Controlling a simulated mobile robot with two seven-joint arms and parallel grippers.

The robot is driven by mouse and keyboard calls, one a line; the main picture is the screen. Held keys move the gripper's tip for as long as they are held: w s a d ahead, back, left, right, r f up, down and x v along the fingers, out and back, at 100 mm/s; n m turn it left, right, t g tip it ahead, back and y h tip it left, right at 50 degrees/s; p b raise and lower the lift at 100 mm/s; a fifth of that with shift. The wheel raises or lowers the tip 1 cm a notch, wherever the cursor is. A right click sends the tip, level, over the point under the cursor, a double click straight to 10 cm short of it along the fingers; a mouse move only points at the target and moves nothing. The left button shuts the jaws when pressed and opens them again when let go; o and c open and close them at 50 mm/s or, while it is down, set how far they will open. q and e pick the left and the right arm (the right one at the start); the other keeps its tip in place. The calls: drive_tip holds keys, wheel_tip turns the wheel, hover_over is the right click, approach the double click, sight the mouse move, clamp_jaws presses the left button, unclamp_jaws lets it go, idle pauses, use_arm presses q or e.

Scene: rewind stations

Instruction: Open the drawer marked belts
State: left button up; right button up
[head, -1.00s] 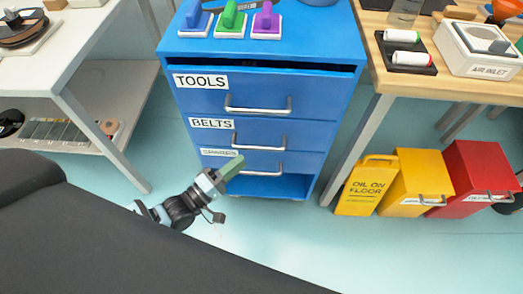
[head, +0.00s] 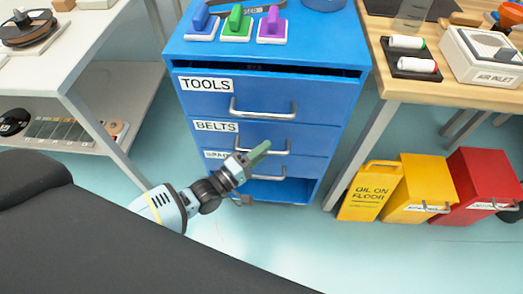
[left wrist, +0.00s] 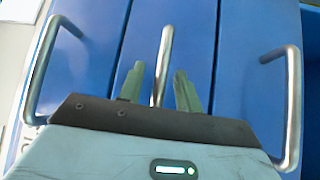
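The blue drawer marked BELTS (head: 312,135) is the middle one of three in the cabinet and looks closed. Its silver bar handle (head: 280,152) is partly hidden by my left gripper (head: 262,150), which reaches it from below left. In the left wrist view the middle handle (left wrist: 167,42) runs between the two green fingertips of my left gripper (left wrist: 157,84). The fingers are apart, with a gap on each side of the bar. My right gripper is not in view.
The TOOLS drawer (head: 310,97) is above and a third drawer (head: 308,165) below, each with a bar handle. A yellow floor sign (head: 370,192), a yellow bin (head: 420,190) and a red bin (head: 482,185) stand at right. A white table (head: 85,55) is at left.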

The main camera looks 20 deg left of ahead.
use_arm(q)
clamp_jaws()
drive_tip(key=s+d+p, duration=0.2)
drive_tip(key=s+d, duration=0.1)
drive_tip(key=s, duration=1)
drive_tip(key=s+d+p, duration=0.2)
drive_tip(key=s+d, duration=0.2)
drive_tip(key=s, duration=0.9)
drive_tip(key=shift+d, duration=0.2)
drive_tip(key=shift+w, duration=0.1)
unclamp_jaws()
